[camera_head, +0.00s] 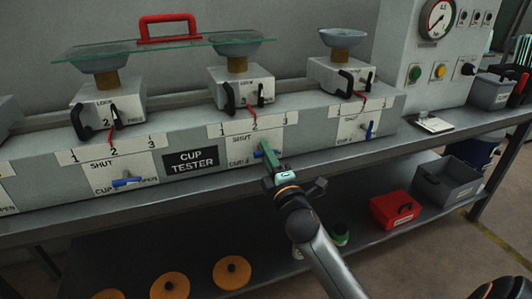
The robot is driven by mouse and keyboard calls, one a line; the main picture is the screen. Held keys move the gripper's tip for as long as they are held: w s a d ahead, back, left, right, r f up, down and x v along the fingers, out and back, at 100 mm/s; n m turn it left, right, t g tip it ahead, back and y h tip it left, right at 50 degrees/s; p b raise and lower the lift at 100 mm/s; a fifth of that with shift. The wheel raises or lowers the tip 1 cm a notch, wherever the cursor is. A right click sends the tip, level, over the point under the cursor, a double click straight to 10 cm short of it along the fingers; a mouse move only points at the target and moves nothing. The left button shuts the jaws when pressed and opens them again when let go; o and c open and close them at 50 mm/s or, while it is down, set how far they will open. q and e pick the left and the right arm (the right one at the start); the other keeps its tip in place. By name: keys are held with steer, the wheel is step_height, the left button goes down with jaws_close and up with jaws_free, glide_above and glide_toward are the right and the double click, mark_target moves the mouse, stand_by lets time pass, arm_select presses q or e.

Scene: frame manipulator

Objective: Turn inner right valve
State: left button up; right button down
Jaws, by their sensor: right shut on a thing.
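The inner right valve (259,154) is a small blue handle on the white "SHUT" plate (241,145) of the cup tester's front. My right arm reaches up to it from the bottom right. My right gripper (268,155), with green fingers, is shut on the blue handle and hides part of it. The handle's exact angle is hard to tell behind the fingers. My left gripper is not in view.
Other blue valves sit left (127,182) and right (369,130) on the cup tester (190,161). Red pointers and black lock levers stand above. A glass plate with a red handle (169,27) rests over two cups. A red box (395,209) stands on the lower shelf.

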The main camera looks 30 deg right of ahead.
stand_by(0.4)
steer(key=c, duration=1.1)
jaws_free()
steer(key=shift+v, duration=6.25)
